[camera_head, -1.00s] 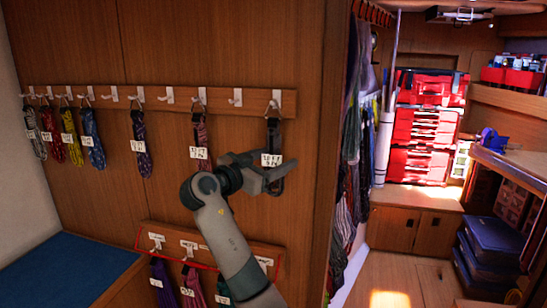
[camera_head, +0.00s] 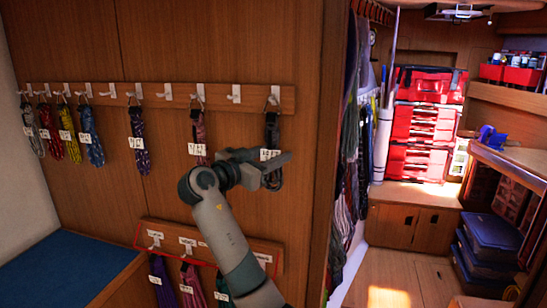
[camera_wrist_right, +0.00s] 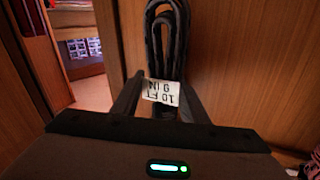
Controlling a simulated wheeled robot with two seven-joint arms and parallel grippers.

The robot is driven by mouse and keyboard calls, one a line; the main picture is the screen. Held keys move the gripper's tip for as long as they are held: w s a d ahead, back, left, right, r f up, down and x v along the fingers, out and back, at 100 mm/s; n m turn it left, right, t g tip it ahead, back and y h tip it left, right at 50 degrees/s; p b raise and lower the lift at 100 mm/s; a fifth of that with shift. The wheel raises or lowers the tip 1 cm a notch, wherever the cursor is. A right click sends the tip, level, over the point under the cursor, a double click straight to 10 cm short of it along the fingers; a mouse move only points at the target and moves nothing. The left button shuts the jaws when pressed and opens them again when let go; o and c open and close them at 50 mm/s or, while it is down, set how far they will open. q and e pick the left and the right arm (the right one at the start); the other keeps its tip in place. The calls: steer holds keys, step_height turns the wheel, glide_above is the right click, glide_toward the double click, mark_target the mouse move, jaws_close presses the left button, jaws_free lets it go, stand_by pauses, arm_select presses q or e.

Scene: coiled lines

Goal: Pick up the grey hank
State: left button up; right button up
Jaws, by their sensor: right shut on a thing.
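The dark grey hank (camera_head: 271,132) hangs by its ring at the rightmost hook of the upper rail, with a white tag on it. My right gripper (camera_head: 274,168) is at the hank, just below the tag, and is shut on it. In the right wrist view the hank's looped cords (camera_wrist_right: 167,40) stand out beyond the fingers (camera_wrist_right: 160,100). Its tag, reading upside down as "10 FT 9 IN", lies between them. Part of the hank is hidden behind the gripper. My left gripper is not in view.
Other tagged hanks hang on the upper rail (camera_head: 215,95), among them a striped pink one (camera_head: 199,135) left of my gripper. Several hooks are empty. A lower rail (camera_head: 215,243) carries more hanks. The panel's edge and an open passage lie to the right.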

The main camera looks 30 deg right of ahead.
steer(key=shift+r+b, duration=0.45)
steer(key=shift+b, duration=0.15)
steer(key=s+a+b, duration=0.7)
steer(key=s+a, duration=0.4)
steer(key=a, duration=0.2)
steer(key=shift+s+a+r, duration=0.2)
steer(key=shift+s+a, duration=0.15)
